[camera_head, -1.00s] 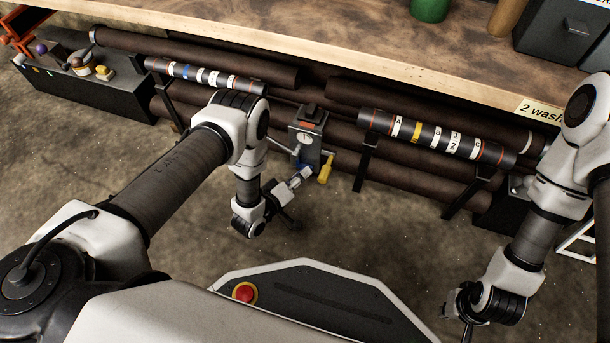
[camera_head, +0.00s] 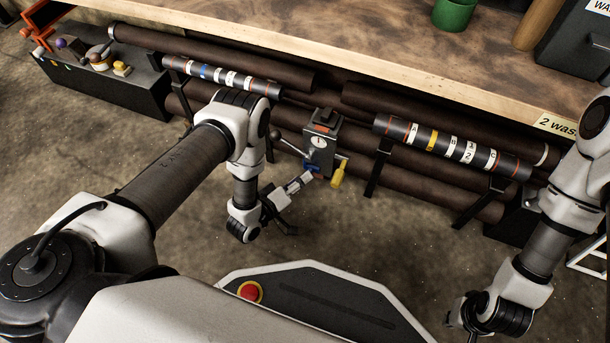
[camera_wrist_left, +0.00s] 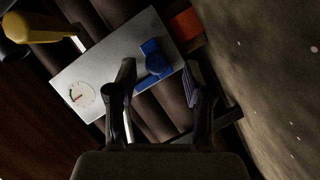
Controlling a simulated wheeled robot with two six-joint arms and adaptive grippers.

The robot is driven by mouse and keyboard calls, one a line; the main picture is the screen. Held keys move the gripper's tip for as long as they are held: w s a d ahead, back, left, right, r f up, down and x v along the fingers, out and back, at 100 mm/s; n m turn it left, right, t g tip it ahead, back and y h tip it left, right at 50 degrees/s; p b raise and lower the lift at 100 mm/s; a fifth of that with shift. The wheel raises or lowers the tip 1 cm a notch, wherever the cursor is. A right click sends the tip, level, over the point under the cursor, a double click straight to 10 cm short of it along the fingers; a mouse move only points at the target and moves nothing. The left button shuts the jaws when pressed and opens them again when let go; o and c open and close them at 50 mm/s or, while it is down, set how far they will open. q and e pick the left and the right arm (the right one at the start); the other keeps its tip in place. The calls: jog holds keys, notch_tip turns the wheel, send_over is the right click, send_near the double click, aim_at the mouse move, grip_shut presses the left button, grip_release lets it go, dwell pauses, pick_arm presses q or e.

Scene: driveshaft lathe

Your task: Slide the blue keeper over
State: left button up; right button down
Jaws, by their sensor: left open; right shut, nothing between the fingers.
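The blue keeper (camera_wrist_left: 152,61) is a small blue piece with a rounded knob on the grey face of a box-like unit (camera_wrist_left: 112,62) with a round dial. In the head view the unit (camera_head: 322,135) stands below the bench edge, and a bit of the blue (camera_head: 315,174) shows near its lower end. My left gripper (camera_head: 303,192) is open in front of the unit's lower end. In the left wrist view its fingers (camera_wrist_left: 160,80) point at the keeper, which shows between and beyond the tips; I cannot tell whether they touch. My right gripper (camera_head: 462,320) is shut and empty, far right.
A yellow handle (camera_head: 338,173) hangs right of the keeper, and a lever with a ball end (camera_head: 276,134) sticks out left. Banded shafts (camera_head: 222,77) (camera_head: 452,146) rest on black supports on both sides. The wooden bench (camera_head: 400,70) overhangs behind. Open floor lies in front.

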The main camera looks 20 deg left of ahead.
pick_arm(q)
jog(key=v, duration=0.9)
jog(key=shift+s+r, duration=0.1)
jog(key=shift+s, duration=0.05)
